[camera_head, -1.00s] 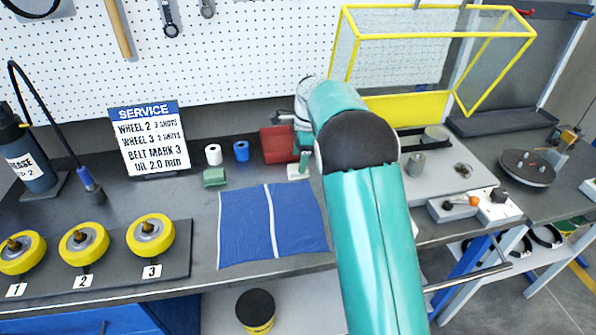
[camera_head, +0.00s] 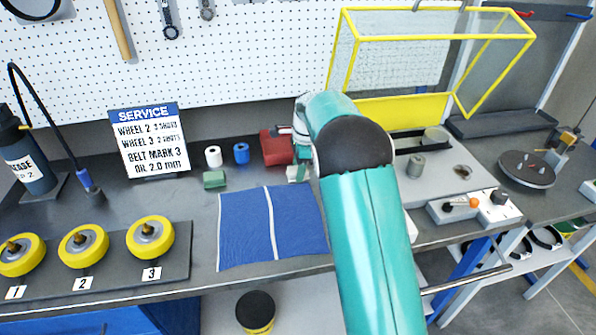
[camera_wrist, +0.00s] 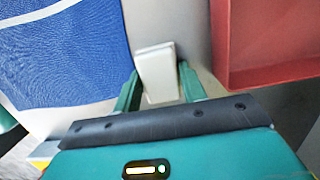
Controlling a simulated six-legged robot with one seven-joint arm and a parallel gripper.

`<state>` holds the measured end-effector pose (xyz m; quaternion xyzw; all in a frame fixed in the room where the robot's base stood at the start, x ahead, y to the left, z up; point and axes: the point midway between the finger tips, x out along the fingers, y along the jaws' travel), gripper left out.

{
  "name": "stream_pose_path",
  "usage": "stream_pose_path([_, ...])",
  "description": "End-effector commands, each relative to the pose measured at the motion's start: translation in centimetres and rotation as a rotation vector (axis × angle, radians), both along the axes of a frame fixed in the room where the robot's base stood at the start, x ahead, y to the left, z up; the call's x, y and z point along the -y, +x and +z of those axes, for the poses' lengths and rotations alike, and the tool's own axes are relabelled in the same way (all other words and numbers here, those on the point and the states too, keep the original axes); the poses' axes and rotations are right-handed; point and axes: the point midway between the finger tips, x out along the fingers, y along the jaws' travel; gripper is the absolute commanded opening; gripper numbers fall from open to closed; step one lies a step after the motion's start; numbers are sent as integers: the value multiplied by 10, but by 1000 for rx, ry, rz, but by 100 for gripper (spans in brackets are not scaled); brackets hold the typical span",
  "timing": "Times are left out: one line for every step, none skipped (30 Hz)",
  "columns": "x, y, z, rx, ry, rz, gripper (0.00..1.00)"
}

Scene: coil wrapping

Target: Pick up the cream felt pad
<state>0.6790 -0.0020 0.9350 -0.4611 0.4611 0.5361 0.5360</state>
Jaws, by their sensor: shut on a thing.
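The cream felt pad (camera_wrist: 160,72) is a small pale block between my gripper's two green fingers in the wrist view. My gripper (camera_wrist: 158,85) is shut on it, with one finger on each side. In the head view the pad (camera_head: 292,173) shows as a small pale patch under my gripper (camera_head: 302,158), near the back of the bench. My arm hides part of that area. I cannot tell whether the pad still touches the bench top.
A red bin (camera_head: 275,148) stands close behind the pad. A blue cloth (camera_head: 245,225) with a pale stripe lies in front. A green block (camera_head: 215,179), a white roll (camera_head: 213,155) and a blue roll (camera_head: 241,152) are to the left. A yellow-framed guard (camera_head: 400,37) stands at back right.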

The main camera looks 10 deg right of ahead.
Motion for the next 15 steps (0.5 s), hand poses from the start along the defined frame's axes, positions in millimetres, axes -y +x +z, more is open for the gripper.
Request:
stream_pose_path([0, 0, 2, 1, 0, 0, 19])
stream_pose_path([0, 0, 4, 2, 0, 0, 19])
stream_pose_path([0, 1, 7, 2, 0, 0, 19])
stream_pose_path([0, 1, 11, 2, 0, 0, 19])
stream_pose_path([0, 0, 15, 2, 0, 0, 19])
stream_pose_path([0, 1, 22, 3, 0, 1, 19])
stream_pose_path([0, 1, 28, 5, 0, 0, 19])
stream_pose_path([0, 1, 34, 5, 0, 0, 19])
stream_pose_path([0, 1, 42, 5, 0, 0, 19])
stream_pose_path([0, 1, 49, 4, 0, 0, 19])
stream_pose_path([0, 1, 55, 5, 0, 0, 19])
stream_pose_path([0, 1, 63, 4, 0, 0, 19])
stream_pose_path([0, 1, 69, 4, 0, 0, 19])
stream_pose_path([0, 1, 75, 4, 0, -1, 19])
stream_pose_path([0, 1, 81, 4, 0, -1, 19])
